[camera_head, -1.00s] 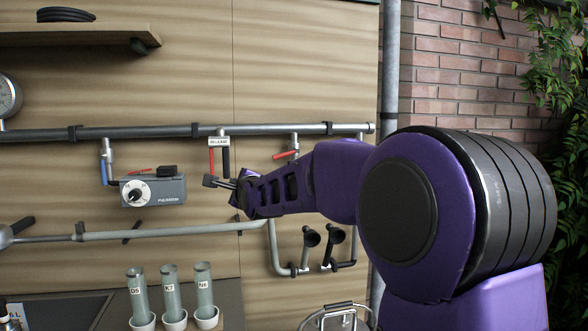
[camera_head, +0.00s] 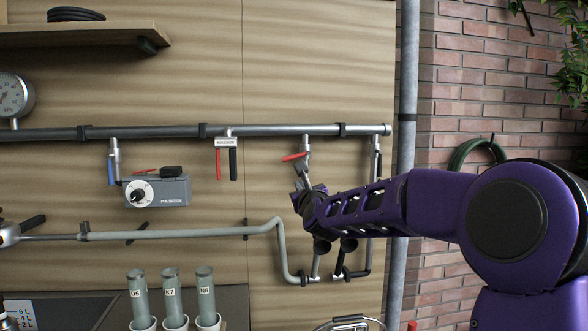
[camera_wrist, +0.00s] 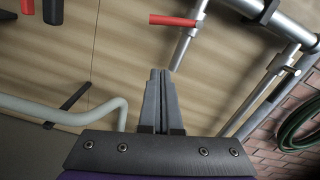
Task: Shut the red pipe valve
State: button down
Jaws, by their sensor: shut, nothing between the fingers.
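The red pipe valve's handle (camera_head: 294,156) sticks out to the left, nearly level, from a short grey drop pipe under the long horizontal pipe. It lies crosswise to that drop pipe. In the wrist view the red handle (camera_wrist: 172,20) is at the top, beyond my fingertips, beside the pale drop pipe. My gripper (camera_head: 299,190) is just below the handle, in front of the drop pipe, whose lower part it hides. In the wrist view my gripper (camera_wrist: 161,74) has its fingers together and empty. A gap shows between the fingertips and the handle there.
A hanging red and black handle pair (camera_head: 226,163) is left of the valve. Farther left is the pulsator box (camera_head: 158,190). A bent pale pipe (camera_head: 281,240) runs below my gripper. Several glass tubes (camera_head: 172,292) stand at the bottom. Open space lies before the wall panel.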

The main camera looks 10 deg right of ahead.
aim_at(295, 156)
jog(key=w+a+r, duration=0.1)
jog(key=w+r, duration=0.3)
jog(key=w, duration=0.1)
jog(key=shift+w+p, duration=0.35)
jog(key=shift+p, duration=0.05)
jog(key=shift+w+r, duration=0.15)
jog(key=shift+w, duration=0.05)
